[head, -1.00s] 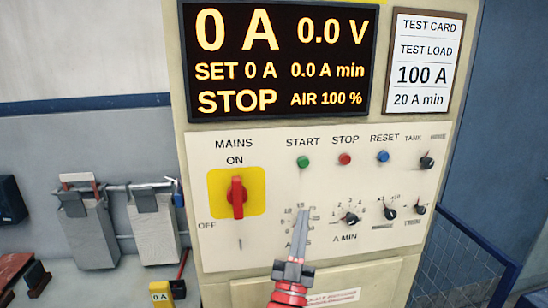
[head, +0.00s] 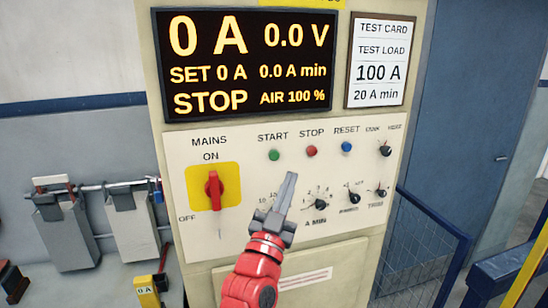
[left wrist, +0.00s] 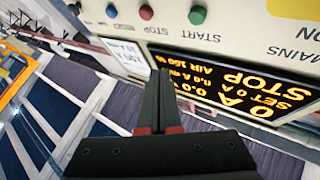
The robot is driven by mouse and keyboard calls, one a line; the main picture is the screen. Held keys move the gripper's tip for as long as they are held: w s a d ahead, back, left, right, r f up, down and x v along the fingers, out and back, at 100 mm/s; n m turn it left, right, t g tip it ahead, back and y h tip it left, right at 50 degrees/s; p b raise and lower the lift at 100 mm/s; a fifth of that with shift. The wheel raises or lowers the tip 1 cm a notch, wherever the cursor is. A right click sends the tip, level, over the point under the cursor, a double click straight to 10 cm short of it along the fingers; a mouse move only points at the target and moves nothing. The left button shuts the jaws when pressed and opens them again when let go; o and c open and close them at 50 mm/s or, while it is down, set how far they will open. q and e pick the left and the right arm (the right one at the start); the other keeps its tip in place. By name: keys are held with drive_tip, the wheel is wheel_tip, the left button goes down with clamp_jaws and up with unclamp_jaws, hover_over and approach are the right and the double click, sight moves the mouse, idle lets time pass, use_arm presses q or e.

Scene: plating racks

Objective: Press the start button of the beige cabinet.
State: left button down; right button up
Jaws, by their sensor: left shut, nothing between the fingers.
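The beige cabinet (head: 236,258) stands in front of me. Its green start button (head: 274,155) sits on the white panel, left of the red stop button (head: 311,151) and the blue reset button (head: 346,147). The display (head: 250,62) reads 0 A, 0.0 V, SET 0 A, STOP. My left gripper (head: 289,180) is shut and empty, its tips just below and right of the start button, apart from it in the picture. In the left wrist view the start button (left wrist: 197,15) lies above and right of the shut fingertips (left wrist: 162,74). My right gripper is not in view.
The red mains switch (head: 214,190) on its yellow plate points up to ON. Several small knobs, one of them a black knob (head: 354,197), sit right of my gripper. A blue mesh fence (head: 428,238) stands at the right. Grey holders (head: 66,236) hang on the left wall.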

sight(274, 155)
use_arm(q)
drive_tip(key=w+a+b, duration=0.1)
drive_tip(key=w, duration=0.1)
drive_tip(key=w+b, duration=0.1)
drive_tip(key=w, duration=0.2)
drive_tip(key=w+a+b, duration=0.1)
drive_tip(key=w, duration=0.2)
drive_tip(key=shift+a, duration=0.3)
drive_tip(key=shift+b, duration=0.4)
idle(1.3)
drive_tip(key=shift+w+a+b, duration=0.1)
drive_tip(key=shift+w+b, duration=0.1)
drive_tip(key=shift+b, duration=0.2)
drive_tip(key=shift+w, duration=0.15)
drive_tip(key=shift+w+a+b, duration=0.15)
drive_tip(key=shift+w+b, duration=0.3)
drive_tip(key=shift+b, duration=0.15)
idle(0.6)
drive_tip(key=shift+s+d, duration=0.25)
drive_tip(key=shift+s, duration=0.6)
